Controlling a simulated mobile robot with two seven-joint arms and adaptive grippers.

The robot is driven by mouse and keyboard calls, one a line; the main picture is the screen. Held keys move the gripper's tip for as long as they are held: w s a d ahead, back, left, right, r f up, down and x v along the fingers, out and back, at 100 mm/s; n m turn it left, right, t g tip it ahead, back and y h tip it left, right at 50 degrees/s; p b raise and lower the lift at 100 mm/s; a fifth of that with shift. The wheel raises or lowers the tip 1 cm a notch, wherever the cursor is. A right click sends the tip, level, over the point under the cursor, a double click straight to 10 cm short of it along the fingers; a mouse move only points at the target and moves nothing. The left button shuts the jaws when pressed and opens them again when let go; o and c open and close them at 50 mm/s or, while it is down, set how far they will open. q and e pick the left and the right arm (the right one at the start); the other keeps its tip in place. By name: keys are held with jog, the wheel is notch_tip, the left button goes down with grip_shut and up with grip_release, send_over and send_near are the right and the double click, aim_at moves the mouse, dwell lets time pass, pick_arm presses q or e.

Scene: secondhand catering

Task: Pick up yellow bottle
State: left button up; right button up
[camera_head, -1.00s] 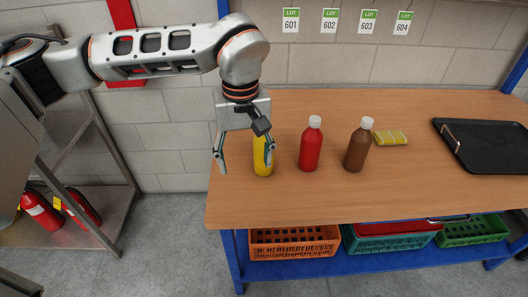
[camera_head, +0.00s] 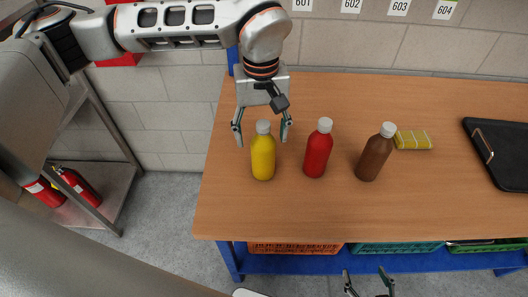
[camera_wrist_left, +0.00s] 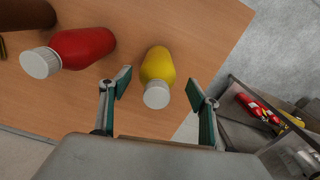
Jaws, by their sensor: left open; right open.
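The yellow bottle (camera_head: 263,157) with a white cap stands upright on the wooden table, leftmost of three bottles. My left gripper (camera_head: 261,132) is open at the bottle's cap end, with one finger on each side. In the left wrist view the yellow bottle (camera_wrist_left: 158,66) shows between the open fingers (camera_wrist_left: 158,84), with gaps on both sides. I see no contact. My right gripper (camera_head: 366,279) is open and empty at the bottom edge of the head view, partly cut off.
A red bottle (camera_head: 317,153) and a brown bottle (camera_head: 374,157) stand to the right. A yellow sponge (camera_head: 413,140) and a black tray (camera_head: 505,150) lie further right. The table's front (camera_head: 300,225) is clear. Crates (camera_head: 295,248) sit on the shelf below.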

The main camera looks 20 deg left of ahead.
pick_arm(q)
notch_tip(320, 180, down, 5)
jog(key=shift+w+d, duration=0.1)
jog(key=shift+w, duration=0.05)
jog(key=c, duration=1.3)
